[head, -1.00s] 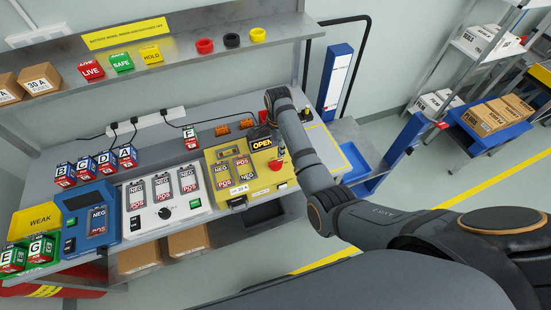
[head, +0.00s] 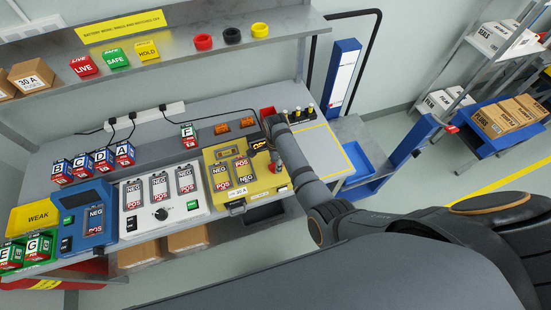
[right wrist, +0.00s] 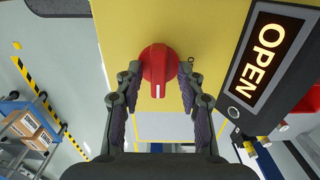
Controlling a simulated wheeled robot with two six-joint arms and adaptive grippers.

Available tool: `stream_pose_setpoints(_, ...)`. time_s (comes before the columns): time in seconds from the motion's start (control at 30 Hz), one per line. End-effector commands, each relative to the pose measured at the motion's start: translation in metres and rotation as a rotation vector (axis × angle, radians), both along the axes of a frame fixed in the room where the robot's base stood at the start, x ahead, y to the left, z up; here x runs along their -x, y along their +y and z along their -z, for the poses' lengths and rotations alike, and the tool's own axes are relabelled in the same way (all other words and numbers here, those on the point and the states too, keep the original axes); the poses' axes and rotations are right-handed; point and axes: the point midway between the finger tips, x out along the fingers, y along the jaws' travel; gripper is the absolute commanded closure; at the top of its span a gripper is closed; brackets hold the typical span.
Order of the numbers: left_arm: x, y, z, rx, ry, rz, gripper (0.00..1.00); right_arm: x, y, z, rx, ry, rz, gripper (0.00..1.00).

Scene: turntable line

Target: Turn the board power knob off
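The red board power knob (right wrist: 158,68) sits on the yellow board (right wrist: 120,30), with a white mark on it pointing down in the right wrist view. In the head view the knob (head: 274,169) is a small red patch at the right end of the yellow board (head: 262,186), partly covered by my right arm. My right gripper (right wrist: 159,72) is open, with one finger on each side of the knob and small gaps beside it. A lit OPEN sign (right wrist: 264,58) is right of the knob. My left gripper is not in view.
A white board (head: 192,206) and a blue tester (head: 101,236) stand left of the yellow board. Block F (head: 188,136) and orange pieces (head: 221,128) lie behind it. Small capped posts (head: 298,114) stand close to my right arm.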

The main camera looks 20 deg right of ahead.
Motion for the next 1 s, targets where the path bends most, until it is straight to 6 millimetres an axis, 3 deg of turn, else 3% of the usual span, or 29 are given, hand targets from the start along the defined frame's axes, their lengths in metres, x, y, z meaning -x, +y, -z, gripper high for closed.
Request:
stream_pose_setpoints(0.17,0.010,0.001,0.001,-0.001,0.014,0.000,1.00,0.000,0.000,0.000,0.000,0.000,0.000,0.63)
stream_pose_setpoints(0.43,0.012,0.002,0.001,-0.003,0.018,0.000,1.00,0.000,0.000,0.000,0.000,0.000,-0.001,0.99)
stream_pose_setpoints(0.77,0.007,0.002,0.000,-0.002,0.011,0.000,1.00,0.000,0.000,0.000,0.000,0.000,-0.015,1.00)
stream_pose_setpoints(1.0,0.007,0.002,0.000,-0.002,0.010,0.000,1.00,0.000,0.000,0.000,0.001,0.000,-0.116,1.00)
